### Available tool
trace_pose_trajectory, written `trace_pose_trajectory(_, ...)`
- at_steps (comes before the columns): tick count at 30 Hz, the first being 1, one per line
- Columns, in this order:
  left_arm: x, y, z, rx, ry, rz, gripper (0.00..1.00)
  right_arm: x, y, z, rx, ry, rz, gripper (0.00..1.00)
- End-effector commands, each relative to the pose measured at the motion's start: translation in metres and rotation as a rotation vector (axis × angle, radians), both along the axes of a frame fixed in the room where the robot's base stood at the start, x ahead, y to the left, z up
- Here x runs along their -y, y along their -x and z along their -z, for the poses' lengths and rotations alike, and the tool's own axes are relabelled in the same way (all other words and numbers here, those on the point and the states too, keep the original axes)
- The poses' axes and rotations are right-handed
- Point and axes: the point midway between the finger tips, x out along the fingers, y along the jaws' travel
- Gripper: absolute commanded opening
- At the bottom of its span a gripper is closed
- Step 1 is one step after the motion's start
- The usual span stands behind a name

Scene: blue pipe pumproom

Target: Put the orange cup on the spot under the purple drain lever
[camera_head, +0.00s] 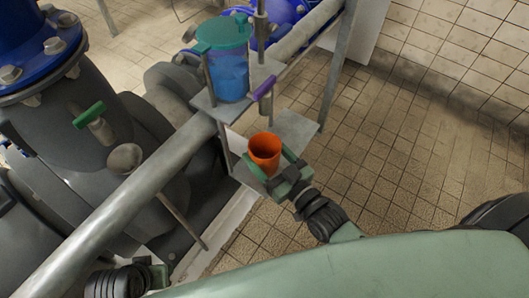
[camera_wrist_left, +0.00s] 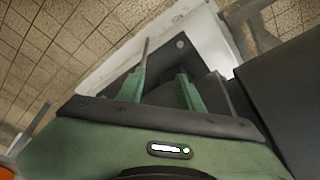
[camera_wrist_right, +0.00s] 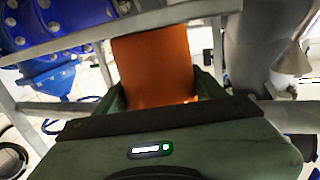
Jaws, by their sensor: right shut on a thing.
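The orange cup (camera_head: 265,146) is upright between the fingers of my right gripper (camera_head: 277,168), which is shut on it. The cup fills the space between the fingers in the right wrist view (camera_wrist_right: 155,65). The purple drain lever (camera_head: 263,88) sticks out beside a clear tank of blue liquid (camera_head: 228,75) with a teal lid. A lower metal plate (camera_head: 298,128) lies below the lever. The cup overlaps its near-left part in the head view; whether it touches the plate I cannot tell. My left gripper (camera_wrist_left: 165,82) is open and empty, low at the left.
A thick grey pipe (camera_head: 130,185) runs diagonally left of the cup. A green-handled valve (camera_head: 90,115) and a funnel-shaped metal piece (camera_head: 125,158) stand near it. Metal posts (camera_head: 337,70) support the rack. Tiled floor (camera_head: 400,165) at the right is clear.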

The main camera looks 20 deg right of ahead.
Motion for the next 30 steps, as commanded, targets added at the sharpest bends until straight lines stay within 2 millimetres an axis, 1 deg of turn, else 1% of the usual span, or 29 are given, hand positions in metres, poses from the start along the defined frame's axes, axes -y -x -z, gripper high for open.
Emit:
trace_pose_trajectory(6,0.000,0.000,-0.003,0.003,0.001,0.000,0.36,0.000,0.000,0.003,0.000,0.000,0.000,0.29)
trace_pose_trajectory(7,0.000,0.000,-0.004,0.003,0.001,0.000,0.36,0.000,0.000,0.003,-0.001,0.000,0.000,0.73)
trace_pose_trajectory(8,0.000,0.000,-0.004,0.003,0.001,0.000,0.36,0.000,0.000,0.003,-0.001,0.000,0.000,0.81)
trace_pose_trajectory(9,0.000,0.000,-0.004,0.002,0.000,0.000,0.36,0.000,0.000,0.003,-0.001,0.000,0.000,0.92)
trace_pose_trajectory(18,0.000,0.000,-0.004,0.002,0.000,-0.001,0.36,0.000,0.000,0.002,-0.001,0.000,0.000,0.92)
trace_pose_trajectory(21,0.000,-0.001,-0.005,0.008,0.001,-0.001,0.36,0.000,0.000,-0.002,0.000,0.000,0.000,0.92)
trace_pose_trajectory(24,0.000,-0.002,0.000,0.006,0.000,-0.001,0.36,0.005,0.014,0.001,-0.005,0.002,0.000,0.92)
trace_pose_trajectory(26,0.000,-0.002,0.011,-0.007,-0.001,0.002,0.36,0.009,0.025,0.000,-0.007,0.001,-0.001,0.92)
trace_pose_trajectory(30,0.001,-0.003,0.025,-0.014,0.000,0.003,0.36,0.020,0.055,0.000,-0.008,0.002,-0.001,0.92)
